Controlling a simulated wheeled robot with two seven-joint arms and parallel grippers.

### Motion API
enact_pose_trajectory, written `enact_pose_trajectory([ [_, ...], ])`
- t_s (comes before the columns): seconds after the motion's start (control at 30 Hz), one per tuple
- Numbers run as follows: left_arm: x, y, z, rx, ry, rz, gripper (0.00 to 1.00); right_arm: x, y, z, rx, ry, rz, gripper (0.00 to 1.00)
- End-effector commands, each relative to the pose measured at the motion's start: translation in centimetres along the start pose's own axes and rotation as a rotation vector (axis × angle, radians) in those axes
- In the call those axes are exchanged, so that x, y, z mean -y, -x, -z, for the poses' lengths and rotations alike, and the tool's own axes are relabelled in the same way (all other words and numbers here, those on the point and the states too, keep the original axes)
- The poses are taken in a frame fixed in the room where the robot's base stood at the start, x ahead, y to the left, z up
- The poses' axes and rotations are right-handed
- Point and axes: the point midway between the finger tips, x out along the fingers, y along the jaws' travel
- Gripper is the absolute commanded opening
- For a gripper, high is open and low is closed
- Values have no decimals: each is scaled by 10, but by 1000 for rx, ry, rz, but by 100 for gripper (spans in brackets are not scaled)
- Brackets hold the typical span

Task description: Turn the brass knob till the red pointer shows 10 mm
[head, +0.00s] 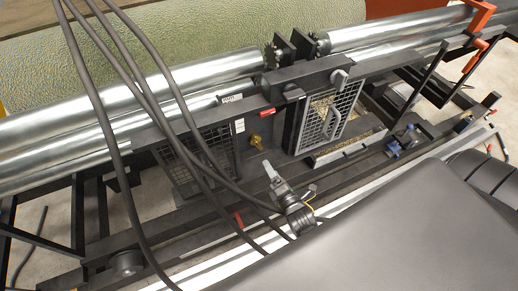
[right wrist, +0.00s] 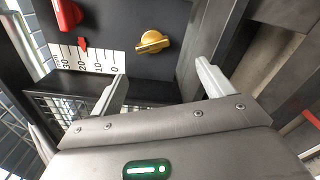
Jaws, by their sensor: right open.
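The brass knob (right wrist: 152,42) sits on a dark panel, and it also shows in the head view (head: 256,141). Left of it in the right wrist view is a white scale (right wrist: 97,58) marked 0, 10, 20 and 30. The small red pointer (right wrist: 82,43) stands at about the 20 mark; its exact reading is hard to tell. My right gripper (right wrist: 158,82) is open and empty. Its two fingers are spread in front of the knob, which shows between and beyond their tips, apart from them. In the head view my right gripper (head: 271,171) is just below the knob. My left gripper is not in view.
A red handle (right wrist: 68,14) is above the scale. A mesh door (head: 325,118) stands right of the knob, with another mesh panel to its left. Steel rollers (head: 95,103) run behind the frame. Dark cables hang across the left of the head view.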

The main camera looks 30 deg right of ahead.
Motion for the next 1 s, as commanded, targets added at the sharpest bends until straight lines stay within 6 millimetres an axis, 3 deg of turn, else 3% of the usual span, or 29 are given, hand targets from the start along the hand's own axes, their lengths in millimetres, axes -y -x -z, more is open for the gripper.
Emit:
enact_pose_trajectory([
  [0.27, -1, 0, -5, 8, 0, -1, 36, -12, -6, -4, 15, 36, -28, 80],
  [0.7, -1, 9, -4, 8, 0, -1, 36, -14, -80, -5, 14, 34, -27, 80],
  [1.0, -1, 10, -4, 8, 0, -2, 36, -13, -108, -5, 12, 34, -25, 80],
])
